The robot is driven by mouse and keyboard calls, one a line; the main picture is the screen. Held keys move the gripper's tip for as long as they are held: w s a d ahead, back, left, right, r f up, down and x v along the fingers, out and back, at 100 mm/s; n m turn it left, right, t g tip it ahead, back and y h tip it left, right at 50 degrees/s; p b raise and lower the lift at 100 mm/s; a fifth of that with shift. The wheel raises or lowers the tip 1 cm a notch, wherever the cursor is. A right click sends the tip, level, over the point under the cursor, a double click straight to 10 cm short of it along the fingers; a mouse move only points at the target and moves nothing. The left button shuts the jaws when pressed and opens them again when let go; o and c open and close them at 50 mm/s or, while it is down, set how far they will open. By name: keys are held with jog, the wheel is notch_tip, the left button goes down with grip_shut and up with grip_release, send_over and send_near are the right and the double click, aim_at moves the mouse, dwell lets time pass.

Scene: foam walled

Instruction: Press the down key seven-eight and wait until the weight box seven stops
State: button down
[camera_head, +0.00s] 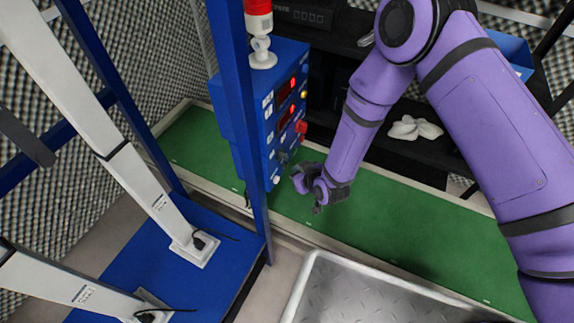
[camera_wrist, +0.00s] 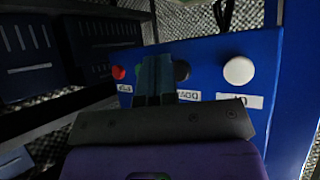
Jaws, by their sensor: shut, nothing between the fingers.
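The blue control box (camera_head: 262,110) stands upright behind a blue post, with red displays, labels and several buttons on its face. My gripper (camera_head: 297,173) is at the lower part of that face. In the wrist view my gripper (camera_wrist: 159,76) is shut and empty, its fingertips in front of the panel. A black button (camera_wrist: 182,70) is just right of the fingertips, a white button (camera_wrist: 239,71) further right, and a red one (camera_wrist: 118,72) to the left. Labels are too blurred to identify the down key seven-eight. I cannot tell if the fingertips touch anything. No weight box seven is identifiable.
A red lamp (camera_head: 259,7) tops the box. The blue post (camera_head: 240,120) stands close left of it. White columns (camera_head: 95,100) rise from a blue platform (camera_head: 215,275). A dark shelf (camera_head: 448,150) holds a white cloth-like item (camera_head: 414,128). The green floor strip (camera_head: 400,225) is clear.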

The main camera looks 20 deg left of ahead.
jog(key=shift+a, duration=0.1)
jog(key=shift+a, duration=0.35)
